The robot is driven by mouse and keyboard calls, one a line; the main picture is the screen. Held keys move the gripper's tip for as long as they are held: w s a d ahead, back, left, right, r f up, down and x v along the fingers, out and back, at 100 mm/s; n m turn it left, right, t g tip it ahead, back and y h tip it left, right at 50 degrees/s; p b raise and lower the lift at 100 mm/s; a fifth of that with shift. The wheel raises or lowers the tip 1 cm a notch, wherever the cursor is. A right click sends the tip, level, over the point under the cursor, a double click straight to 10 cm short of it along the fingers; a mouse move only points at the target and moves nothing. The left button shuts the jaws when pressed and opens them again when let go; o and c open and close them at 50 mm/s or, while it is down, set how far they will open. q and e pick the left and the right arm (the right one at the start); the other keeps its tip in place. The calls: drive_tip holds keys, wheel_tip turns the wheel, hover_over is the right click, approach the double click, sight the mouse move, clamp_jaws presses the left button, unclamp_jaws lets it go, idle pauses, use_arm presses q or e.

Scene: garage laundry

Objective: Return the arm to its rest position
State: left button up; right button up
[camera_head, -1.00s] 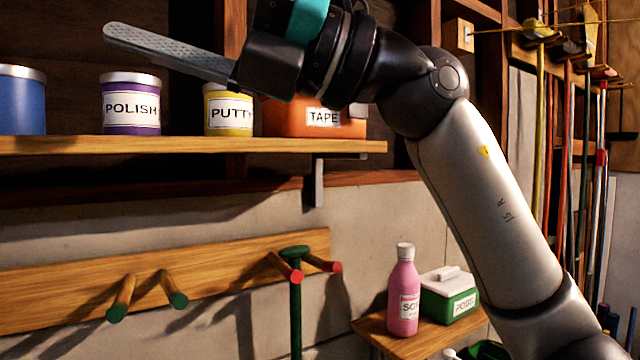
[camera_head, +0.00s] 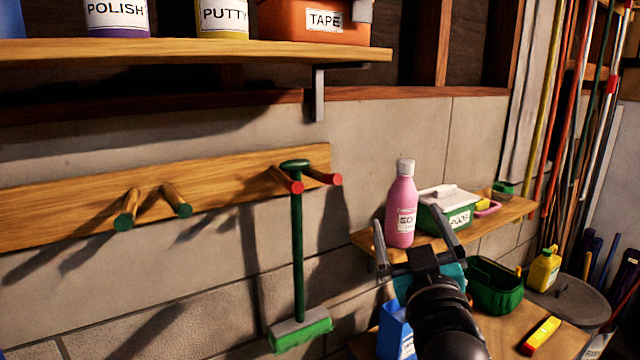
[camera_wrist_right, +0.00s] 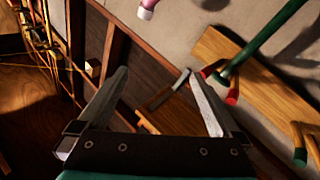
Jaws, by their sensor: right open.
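My right gripper (camera_head: 414,240) is low at the centre right of the head view, in front of the small wall shelf. Its two fingers are spread apart with nothing between them. In the right wrist view, the open gripper (camera_wrist_right: 156,75) also shows empty, and the scene there appears upside down. The gripper overlaps part of the view of the pink bottle (camera_head: 402,210) and green-and-white box (camera_head: 432,215); I cannot tell the exact gap. My left gripper is not in view.
A green broom (camera_head: 298,245) hangs on red-tipped pegs of the wooden rack (camera_head: 230,196). The upper shelf (camera_head: 200,54) holds cans and an orange tape box (camera_head: 305,20).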

drive_tip(key=s+d+f+m+g, duration=0.15)
drive_tip(key=s+f+g, duration=0.4)
drive_tip(key=f, duration=0.65)
drive_tip(key=s+d+f+m+g, duration=0.15)
drive_tip(key=s+f+g, duration=0.35)
drive_tip(key=f, duration=0.6)
drive_tip(key=s+f+n+g, duration=0.1)
drive_tip(key=s+f+g, duration=0.2)
drive_tip(key=s+f, duration=0.5)
drive_tip(key=s+f+g, duration=0.3)
drive_tip(key=s+g, duration=0.1)
drive_tip(key=s, duration=0.7)
wheel_tip(320, 180, down, 33)
drive_tip(key=s+b, duration=0.2)
drive_tip(key=b, duration=0.9)
drive_tip(key=s+d+f+g+b, duration=0.1)
drive_tip(key=s+f+b, duration=0.4)
drive_tip(key=f, duration=0.6)
drive_tip(key=s+d+f+g+b, duration=0.1)
drive_tip(key=s+f+b, duration=0.3)
drive_tip(key=s+f, duration=0.6)
wheel_tip(320, 180, down, 2)
drive_tip(key=shift+d+f+n+b, duration=0.2)
drive_tip(key=shift+d+n+b, duration=0.1)
drive_tip(key=shift+b, duration=0.05)
